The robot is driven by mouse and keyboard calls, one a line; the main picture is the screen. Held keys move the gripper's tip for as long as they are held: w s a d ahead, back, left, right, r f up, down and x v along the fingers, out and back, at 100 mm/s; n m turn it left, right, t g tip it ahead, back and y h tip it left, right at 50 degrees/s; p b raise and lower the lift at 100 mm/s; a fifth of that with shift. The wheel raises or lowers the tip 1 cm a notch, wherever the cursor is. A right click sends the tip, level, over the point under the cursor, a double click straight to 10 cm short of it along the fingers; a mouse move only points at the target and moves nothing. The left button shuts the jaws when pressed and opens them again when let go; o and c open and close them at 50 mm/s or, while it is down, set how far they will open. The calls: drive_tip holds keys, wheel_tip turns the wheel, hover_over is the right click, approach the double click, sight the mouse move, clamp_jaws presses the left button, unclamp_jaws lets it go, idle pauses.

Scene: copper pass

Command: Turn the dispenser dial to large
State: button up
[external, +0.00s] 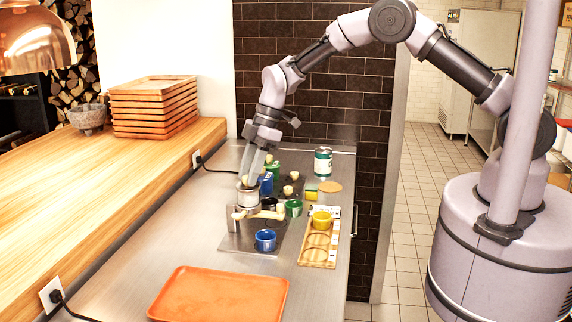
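The dispenser appears to be the small silver and white device (248,197) on the steel counter, with a round upper part above a dark base plate. Its dial and any size marks are too small to make out, so I cannot tell the setting. My gripper (247,179) points down just above the round upper part. I cannot tell whether it touches it, or whether its fingers are open or shut.
A blue cup (265,240) stands in front of the dispenser. A wooden tray (318,252) with a yellow cup (321,220) is to the right. Several small containers stand close behind. An orange tray (220,294) lies at the front, and a green-and-white can (323,162) stands at the back.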

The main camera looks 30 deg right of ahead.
clamp_jaws()
drive_tip(key=shift+f+b, duration=0.1)
drive_tip(key=shift+b, duration=0.25)
drive_tip(key=m+t+b, duration=0.1)
drive_tip(key=m+b, duration=0.1)
drive_tip(key=m, duration=0.1)
drive_tip(key=shift+s+f+b, duration=0.1)
drive_tip(key=shift+b, duration=0.25)
drive_tip(key=m+t+b, duration=0.1)
drive_tip(key=m, duration=0.1)
drive_tip(key=shift+m, duration=0.4)
drive_tip(key=m+t+h, duration=0.1)
drive_tip(key=m, duration=0.1)
drive_tip(key=m+b, duration=0.1)
drive_tip(key=m, duration=0.2)
drive_tip(key=shift+s+a+t+h, duration=0.15)
drive_tip(key=shift+a+t+h, duration=0.05)
drive_tip(key=shift+t+h, duration=0.2)
drive_tip(key=m+h+b, duration=0.1)
drive_tip(key=m+b, duration=0.1)
drive_tip(key=m, duration=0.1)
drive_tip(key=shift+m+t, duration=0.3)
drive_tip(key=shift+m, duration=0.1)
drive_tip(key=shift+a+m+h+b, duration=0.1)
drive_tip(key=shift+m+h+b, duration=0.6)
drive_tip(key=shift+m, duration=0.7)
